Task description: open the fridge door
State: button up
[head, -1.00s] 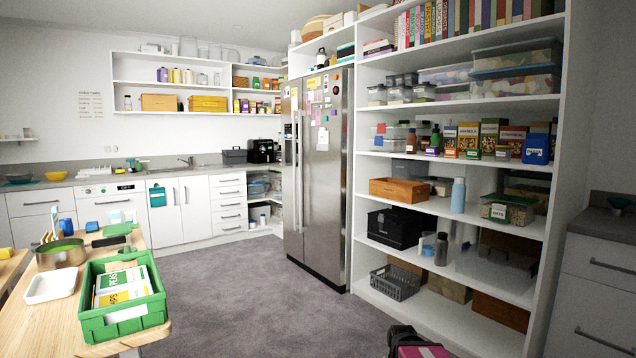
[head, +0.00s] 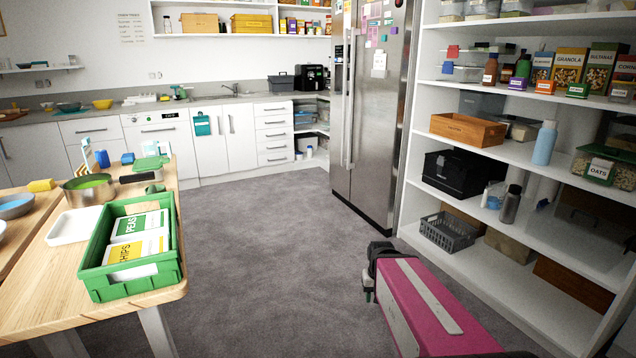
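The side-by-side fridge (head: 382,120) stands at the back, right of centre, with a stainless front and papers stuck on its right door. Both doors look shut. Two long vertical handles (head: 347,95) run side by side near the middle of its front. The fridge's top is out of the frame. My arm shows at the bottom right, with a magenta link. Its dark end, my gripper (head: 370,283), is in front of the shelves, well short of the fridge and touching nothing. Its fingers are too small and dark to tell whether they are open.
A wooden table (head: 210,251) at the left holds a green crate (head: 177,273) of boxes, a pot (head: 90,190) and a white tray (head: 72,228). Open shelves (head: 415,188) line the right side. Grey carpet (head: 265,250) between them is clear up to the fridge.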

aim_at(380, 95)
jog(key=i+u, duration=0.15)
jog(key=i, duration=1.75)
